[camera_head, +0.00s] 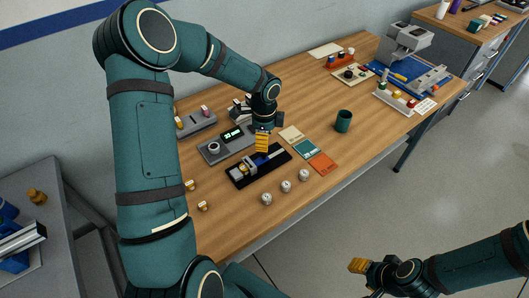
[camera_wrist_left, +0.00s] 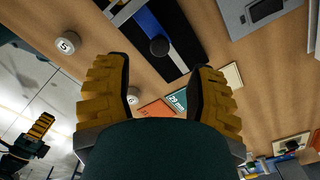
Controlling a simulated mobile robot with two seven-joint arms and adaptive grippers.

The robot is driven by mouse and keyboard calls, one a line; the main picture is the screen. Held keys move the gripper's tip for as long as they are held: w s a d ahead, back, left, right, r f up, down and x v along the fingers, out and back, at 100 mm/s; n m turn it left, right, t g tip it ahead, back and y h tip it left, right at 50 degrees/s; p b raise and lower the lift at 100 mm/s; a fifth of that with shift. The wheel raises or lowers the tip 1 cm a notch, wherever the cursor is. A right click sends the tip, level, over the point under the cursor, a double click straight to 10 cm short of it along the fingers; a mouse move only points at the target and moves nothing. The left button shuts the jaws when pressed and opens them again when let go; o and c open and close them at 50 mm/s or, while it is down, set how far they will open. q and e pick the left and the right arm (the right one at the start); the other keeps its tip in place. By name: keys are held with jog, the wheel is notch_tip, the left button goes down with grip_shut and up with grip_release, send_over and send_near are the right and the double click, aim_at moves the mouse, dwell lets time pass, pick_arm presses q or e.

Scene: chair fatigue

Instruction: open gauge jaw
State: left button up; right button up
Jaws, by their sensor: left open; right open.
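The gauge (camera_head: 250,171) is a black base with a blue and silver slide and a yellowish part at its left end. It lies on the wooden table, and part of it with a round black knob also shows in the left wrist view (camera_wrist_left: 150,22). My left gripper (camera_head: 262,143) is above the gauge's right part, yellow fingers pointing down. In the left wrist view its two fingers (camera_wrist_left: 160,68) are spread with nothing between them; the gauge lies beyond the tips. I cannot tell the exact gap in height. My right gripper (camera_head: 358,266) is off the table, over the floor, and empty.
A grey device with a green display (camera_head: 233,134) stands behind the gauge. Cream, green and orange cards (camera_head: 322,163) and a dark green cup (camera_head: 343,121) lie to the right.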

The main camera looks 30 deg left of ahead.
aim_at(257, 160)
pick_arm(q)
notch_tip(257, 160, down, 6)
jog(key=shift+f+b, duration=0.2)
jog(key=shift+b, duration=0.25)
